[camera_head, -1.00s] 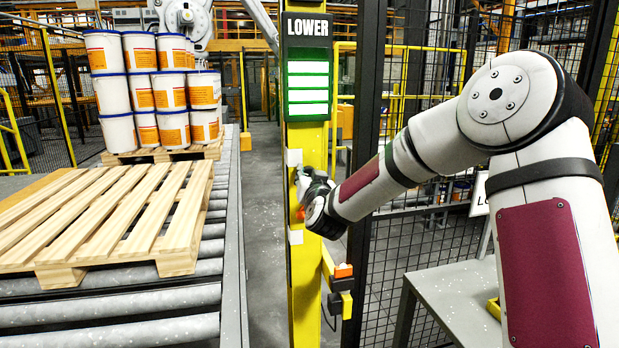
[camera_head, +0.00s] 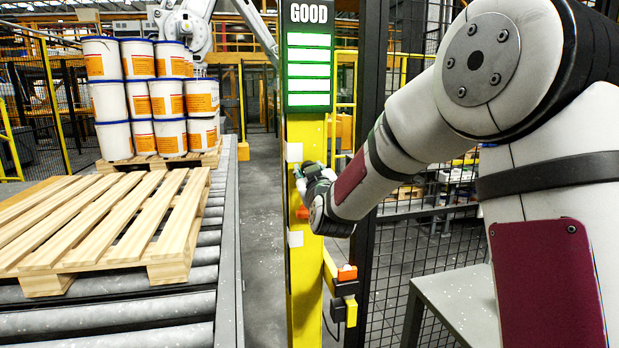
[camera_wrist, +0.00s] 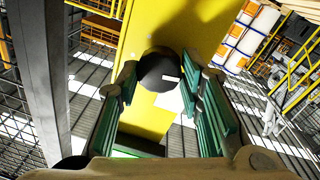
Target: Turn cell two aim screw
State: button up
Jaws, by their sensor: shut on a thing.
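A display (camera_head: 307,57) on top of the yellow post (camera_head: 305,262) reads GOOD above several lit bars. My gripper (camera_head: 301,172) is at the post's face, below the display. In the wrist view, my gripper (camera_wrist: 160,85) is shut on a dark round screw head (camera_wrist: 160,68) in front of the yellow post. A white mark shows on the head. The screw is hidden by my gripper in the head view. An orange piece (camera_head: 303,212) shows just below my gripper.
An empty wooden pallet (camera_head: 110,225) lies on the roller conveyor (camera_head: 165,305) to the left. Stacked white and orange pails (camera_head: 140,98) stand on another pallet behind it. A mesh fence (camera_head: 420,265) and a grey table (camera_head: 455,300) are on the right.

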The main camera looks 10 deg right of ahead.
jog(key=shift+d, duration=0.1)
dwell(0.3)
jog(key=o, duration=1.2)
jog(key=shift+c, duration=0.2)
jog(key=shift+s, duration=0.1)
jog(key=s+a, duration=0.1)
jog(key=s, duration=1)
jog(key=shift+s+f, duration=0.35)
jog(key=shift+s, duration=0.05)
jog(key=s+d+m+g+y+p, duration=0.1)
jog(key=s+m+g+p, duration=0.2)
jog(key=s, duration=3.7)
jog(key=g+p, duration=0.5)
jog(key=g, duration=0.6)
jog(key=shift+s+d+f+y, duration=0.15)
jog(key=shift+s+d+y, duration=0.05)
jog(key=shift+d+y, duration=0.1)
